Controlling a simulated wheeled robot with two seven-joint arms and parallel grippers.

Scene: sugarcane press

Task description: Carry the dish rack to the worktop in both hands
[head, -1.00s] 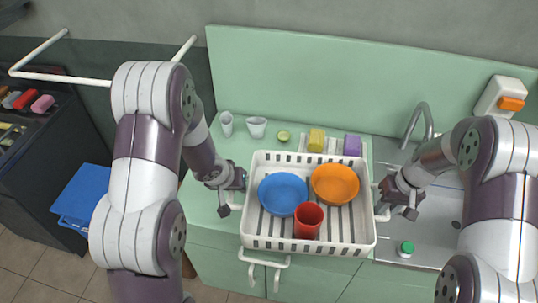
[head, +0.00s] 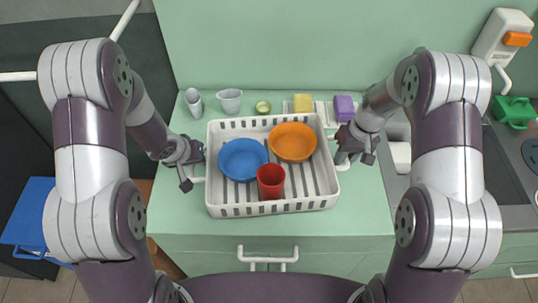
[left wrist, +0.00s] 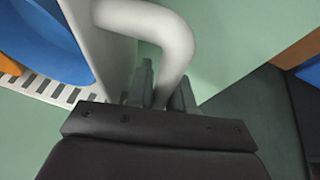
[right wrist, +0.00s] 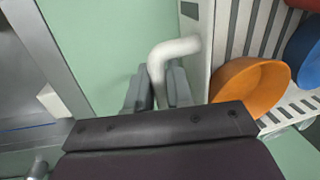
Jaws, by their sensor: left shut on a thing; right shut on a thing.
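The white dish rack (head: 272,209) is in the middle of the head view, level, over the green worktop (head: 370,215). I cannot tell whether its base touches the worktop. It holds a blue bowl (head: 242,159), an orange bowl (head: 292,142) and a red cup (head: 270,181). My left gripper (head: 192,168) is shut on the rack's left handle, a white bent bar (left wrist: 170,35) in the left wrist view. My right gripper (head: 350,150) is shut on the right handle, which shows in the right wrist view (right wrist: 172,50).
Behind the rack stand two grey-white cups (head: 229,100), a lime piece (head: 263,107), a yellow block (head: 302,103) and a purple block (head: 344,107). Bare worktop shows in front of the rack.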

